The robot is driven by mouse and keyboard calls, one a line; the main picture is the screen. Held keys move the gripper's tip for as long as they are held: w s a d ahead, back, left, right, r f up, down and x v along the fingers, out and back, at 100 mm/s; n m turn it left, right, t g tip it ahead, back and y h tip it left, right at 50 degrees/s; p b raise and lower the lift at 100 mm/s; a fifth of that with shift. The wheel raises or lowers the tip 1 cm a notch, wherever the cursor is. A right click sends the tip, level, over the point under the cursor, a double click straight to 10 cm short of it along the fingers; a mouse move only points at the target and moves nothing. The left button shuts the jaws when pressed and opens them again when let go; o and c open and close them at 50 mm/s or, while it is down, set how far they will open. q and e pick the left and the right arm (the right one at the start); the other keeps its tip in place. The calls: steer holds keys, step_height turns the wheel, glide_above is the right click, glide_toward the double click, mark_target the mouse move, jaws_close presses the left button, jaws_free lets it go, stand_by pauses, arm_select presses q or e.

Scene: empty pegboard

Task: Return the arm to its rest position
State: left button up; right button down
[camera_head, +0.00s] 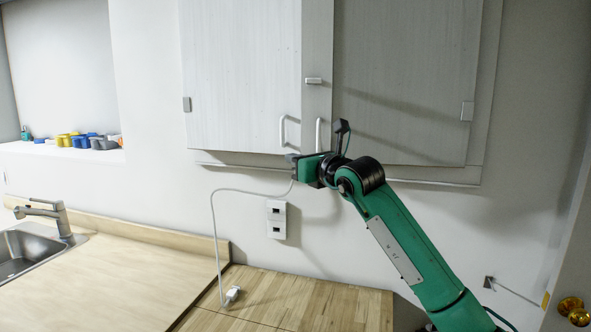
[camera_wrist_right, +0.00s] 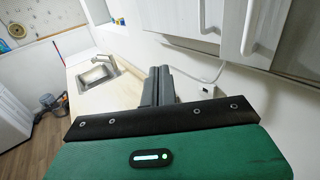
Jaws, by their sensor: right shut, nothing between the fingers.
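My right arm, green with black joints, reaches up from the lower right in the head view. My right gripper (camera_head: 291,164) is in front of the wall just below the white cabinet (camera_head: 245,75), with its fingers pointing left. In the right wrist view its grey fingers (camera_wrist_right: 158,85) are together, with nothing between them. My left gripper is in neither view.
A wooden counter (camera_head: 110,275) with a sink (camera_head: 30,252) and faucet (camera_head: 50,212) lies at the left. A white cable with a plug (camera_head: 232,294) rests on the wooden top below a wall outlet (camera_head: 277,219). Cabinet handles (camera_head: 283,130) hang close to the gripper.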

steer(key=s+f+m+t+y, duration=0.2)
steer(key=s+f+m+y, duration=0.55)
steer(key=s, duration=0.35)
steer(key=s+d+f+m+t+h, duration=0.35)
steer(key=d+f+m+h, duration=0.3)
steer(key=m+h, duration=0.35)
steer(key=s+d+f+m+t+h, duration=0.2)
steer(key=d+f+m+t+h, duration=0.2)
steer(key=d+f+m+h, duration=0.55)
steer(key=s+d+f+m+g+h, duration=0.2)
steer(key=s+d+f+m+g, duration=0.15)
steer(key=f+m, duration=0.3)
steer(key=s+d+f+m+g+h, duration=0.1)
steer(key=s+d+f+m+g, duration=0.1)
steer(key=s+f+m+g, duration=0.45)
steer(key=s+f+g+y, duration=0.2)
steer(key=s+f+g, duration=0.3)
steer(key=s+f, duration=0.6)
steer(key=s+a+f+m+g+y, duration=0.1)
steer(key=s+f+g, duration=0.25)
steer(key=s, duration=0.45)
steer(key=s+a+f+g+y, duration=0.1)
steer(key=s+f+g+y, duration=0.1)
steer(key=s+f, duration=0.35)
step_height(320, 180, down, 31)
steer(key=s+g, duration=0.2)
steer(key=s+d+f, duration=0.3)
steer(key=s+f, duration=1.5)
steer(key=shift+s+f+g, duration=0.25)
steer(key=shift+s+g, duration=0.15)
